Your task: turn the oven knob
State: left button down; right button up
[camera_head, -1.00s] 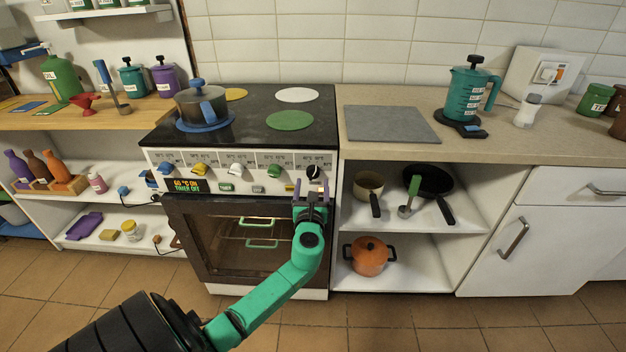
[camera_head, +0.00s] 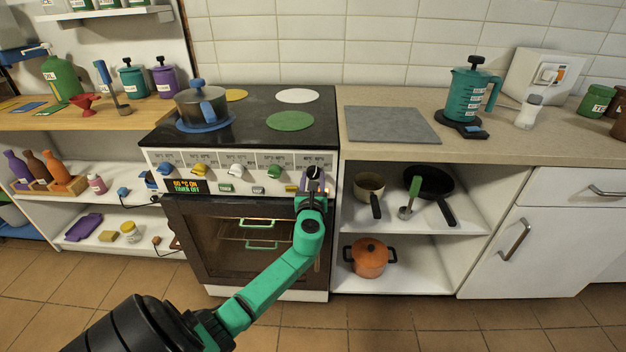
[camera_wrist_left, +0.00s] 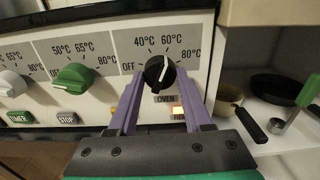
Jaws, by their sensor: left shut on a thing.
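The oven knob (camera_wrist_left: 159,73) is black with a white pointer line, above a label reading OVEN. In the left wrist view its line points up, slightly right, close to the 60°C mark, and an orange light glows below it. In the head view the knob (camera_head: 313,172) is at the right end of the stove panel. My left gripper (camera_wrist_left: 158,92) has its two purple fingers shut on the knob, one on each side. It also shows in the head view (camera_head: 313,184). My right gripper is not in view.
The green knob (camera_wrist_left: 74,78) sits left of the oven knob. Open shelves (camera_head: 405,277) with pans stand right of the stove. The oven door (camera_head: 225,235) is closed below the panel.

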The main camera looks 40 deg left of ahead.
pick_arm(q)
jog(key=shift+f+n, duration=0.1)
jog(key=shift+n, duration=0.3)
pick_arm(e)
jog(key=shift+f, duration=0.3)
pick_arm(q)
jog(key=n+b, duration=0.2)
jog(key=n, duration=0.1)
jog(key=shift+f+n, duration=0.1)
jog(key=shift+n, duration=0.3)
jog(key=n+b, duration=0.3)
jog(key=n, duration=0.2)
jog(key=shift+d, duration=0.1)
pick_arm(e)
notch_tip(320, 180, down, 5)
pick_arm(q)
jog(key=n+b, duration=0.3)
jog(key=n, duration=0.3)
jog(key=shift+w, duration=0.1)
jog(key=shift+n+b, duration=0.45)
jog(key=shift+n, duration=0.65)
jog(key=shift+r+n+b, duration=0.2)
jog(key=shift+n+b, duration=0.2)
jog(key=shift+n, duration=0.7)
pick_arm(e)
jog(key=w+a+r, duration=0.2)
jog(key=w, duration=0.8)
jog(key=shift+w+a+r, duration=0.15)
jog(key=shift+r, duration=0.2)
